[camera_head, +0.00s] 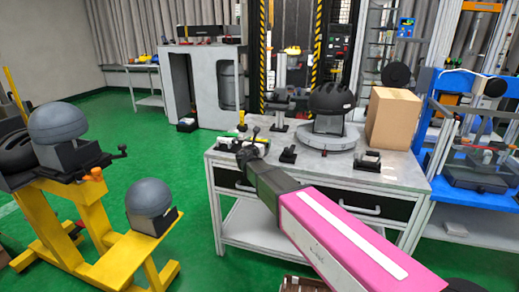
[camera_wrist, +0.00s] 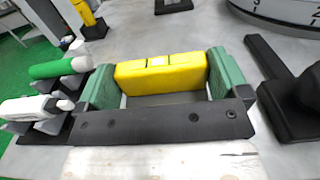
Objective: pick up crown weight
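A yellow block (camera_wrist: 160,72), which I take to be the crown weight, lies across the gap between the green fingers of my gripper (camera_wrist: 163,82) in the wrist view. The fingers stand far apart, near the ends of the black bar. The block's ends meet both finger edges in this view; whether they are pressed on it is not clear. Grey surface and shadow show just below the block. In the head view my gripper (camera_head: 252,145) is at the left edge of the grey worktable (camera_head: 402,172), and the block cannot be made out there.
Left of the fingers are a green cylinder (camera_wrist: 58,69) and a white cylinder (camera_wrist: 32,108) on dark stands. A black stand (camera_wrist: 297,105) is close on the right. A dark helmet (camera_head: 332,97) and a cardboard box (camera_head: 392,118) stand farther back on the table.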

